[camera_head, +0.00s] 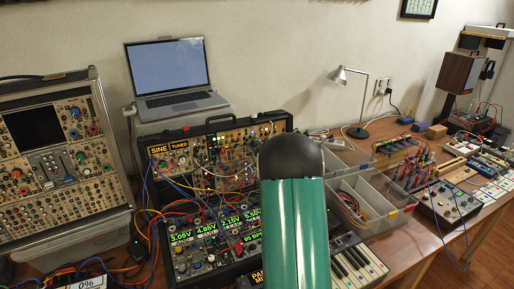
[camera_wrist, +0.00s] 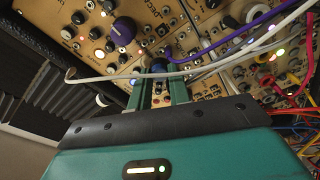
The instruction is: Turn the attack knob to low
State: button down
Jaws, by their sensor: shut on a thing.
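In the wrist view the two green fingers of my gripper (camera_wrist: 159,88) reach up to a tan synth panel (camera_wrist: 195,45). They are shut on a small dark blue knob (camera_wrist: 158,68), which shows between the fingertips. I cannot read a label by this knob, so I cannot tell from print that it is the attack knob, nor where it points. In the head view my green arm hides the gripper and part of the synth case (camera_head: 222,130) behind it.
A white cable (camera_wrist: 105,77) crosses close to the fingers, and a purple cable (camera_wrist: 235,35) runs above right. A large dark knob with a purple cap (camera_wrist: 123,30) stands up left. In the head view, a laptop (camera_head: 170,75) is behind and a grey bin (camera_head: 375,190) is right.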

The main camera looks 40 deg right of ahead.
jog(key=n, duration=0.4)
jog(key=shift+n, duration=0.4)
dwell(0.4)
jog(key=c, duration=1.3)
grip_release()
jog(key=v, duration=1.3)
jog(key=shift+s+r, duration=0.2)
jog(key=shift+s, duration=0.2)
jog(key=shift+r, duration=0.1)
